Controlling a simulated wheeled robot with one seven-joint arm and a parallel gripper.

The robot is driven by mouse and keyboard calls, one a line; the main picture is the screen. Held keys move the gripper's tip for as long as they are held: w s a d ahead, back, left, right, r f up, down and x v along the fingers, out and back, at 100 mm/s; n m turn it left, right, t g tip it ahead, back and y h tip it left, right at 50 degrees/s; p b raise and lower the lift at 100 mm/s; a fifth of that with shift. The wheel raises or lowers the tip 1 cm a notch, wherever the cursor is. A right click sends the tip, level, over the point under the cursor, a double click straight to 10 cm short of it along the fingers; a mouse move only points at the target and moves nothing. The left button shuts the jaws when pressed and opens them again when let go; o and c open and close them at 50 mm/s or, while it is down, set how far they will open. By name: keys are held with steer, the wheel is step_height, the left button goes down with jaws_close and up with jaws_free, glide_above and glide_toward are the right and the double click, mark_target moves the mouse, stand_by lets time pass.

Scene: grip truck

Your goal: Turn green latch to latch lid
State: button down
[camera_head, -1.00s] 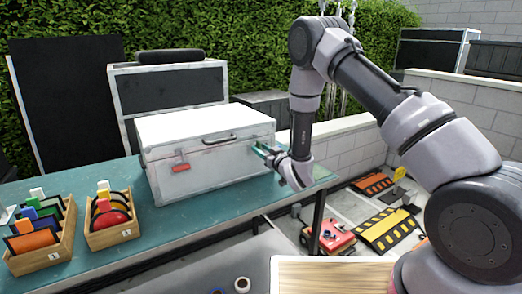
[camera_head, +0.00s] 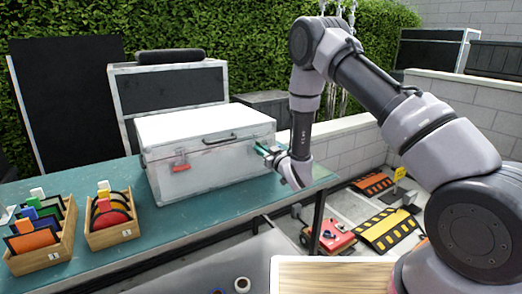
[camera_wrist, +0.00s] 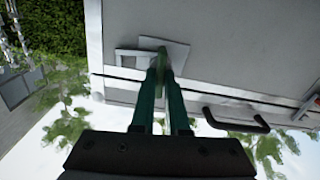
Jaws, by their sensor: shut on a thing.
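A silver case (camera_head: 212,167) with a white lid (camera_head: 205,122) stands on the teal table, and its lid is down. A red latch (camera_head: 181,167) shows on its front-left face. My gripper (camera_head: 263,150) is at the case's right end. In the wrist view my gripper (camera_wrist: 162,68) has its dark green fingers closed on the green latch (camera_wrist: 161,50), close to the lid seam. A pale square plate lies behind the latch. The fingers hide most of the latch, so its exact angle is hard to tell. In the head view the latch is not clearly distinct from the fingers.
The case's black handle (camera_head: 219,139) is on the front face. A low wall (camera_head: 345,143) is behind my arm. A red cart (camera_head: 328,237) is on the floor.

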steer(key=shift+s+a+f+n, duration=0.1)
steer(key=shift+n, duration=2.65)
steer(key=shift+s+a+f+n, duration=0.1)
steer(key=shift+f+n, duration=0.05)
steer(key=shift+n, duration=2.65)
steer(key=shift+a+f+n, duration=0.1)
steer(key=shift+n, duration=2.65)
steer(key=c, duration=0.9)
jaws_free()
steer(key=v, duration=1.1)
steer(key=shift+w, duration=0.1)
